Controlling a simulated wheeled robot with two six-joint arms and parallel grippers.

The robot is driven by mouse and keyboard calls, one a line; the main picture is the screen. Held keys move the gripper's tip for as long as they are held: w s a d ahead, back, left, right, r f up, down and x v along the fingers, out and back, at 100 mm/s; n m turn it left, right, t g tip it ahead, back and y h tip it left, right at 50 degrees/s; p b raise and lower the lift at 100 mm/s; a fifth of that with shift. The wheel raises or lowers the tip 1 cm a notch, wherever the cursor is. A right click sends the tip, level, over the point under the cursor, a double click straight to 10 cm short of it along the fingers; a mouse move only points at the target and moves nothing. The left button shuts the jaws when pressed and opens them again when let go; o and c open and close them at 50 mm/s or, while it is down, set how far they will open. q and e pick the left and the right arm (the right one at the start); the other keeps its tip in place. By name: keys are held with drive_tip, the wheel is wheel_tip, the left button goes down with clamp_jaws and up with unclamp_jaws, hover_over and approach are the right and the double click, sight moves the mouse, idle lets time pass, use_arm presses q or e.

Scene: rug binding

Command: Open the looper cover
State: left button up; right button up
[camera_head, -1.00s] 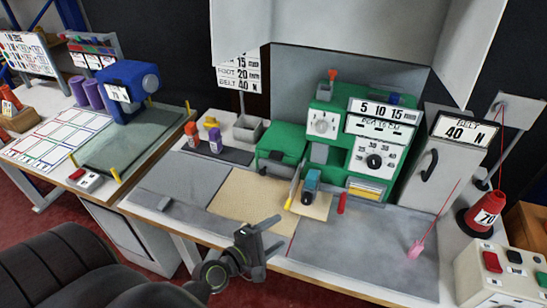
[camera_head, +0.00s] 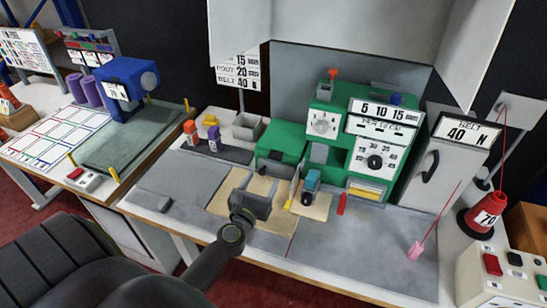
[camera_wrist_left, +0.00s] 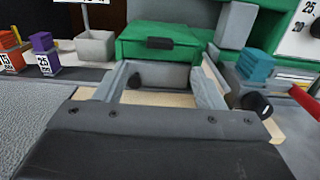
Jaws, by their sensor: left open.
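The green sewing machine (camera_head: 322,145) stands at the back of the bench. Its low green block at the left, with a small dark handle, looks like the looper cover (camera_head: 283,140); it appears closed. In the left wrist view this green block (camera_wrist_left: 190,38) is straight ahead, its dark handle (camera_wrist_left: 159,43) facing me. A grey front with a dark knob (camera_wrist_left: 135,80) shows below it, between my fingers. My left gripper (camera_head: 262,184) is open and empty over the tan mat, in front of the block. Its spread fingers (camera_wrist_left: 165,72) frame the grey front. My right gripper is out of view.
A blue-teal part (camera_head: 311,183) and a yellow-handled piece (camera_head: 291,192) stand right of my gripper. Orange (camera_head: 190,129) and purple (camera_head: 214,139) spools and a grey bin (camera_head: 247,128) are at the left. The grey bench at the front right is mostly clear.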

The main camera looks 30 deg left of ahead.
sight(274, 158)
use_arm(q)
drive_tip(key=x, duration=0.9)
drive_tip(key=shift+w, duration=0.15)
drive_tip(key=shift+w+a, duration=0.15)
drive_tip(key=shift+w, duration=0.55)
drive_tip(key=shift+c, duration=0.2)
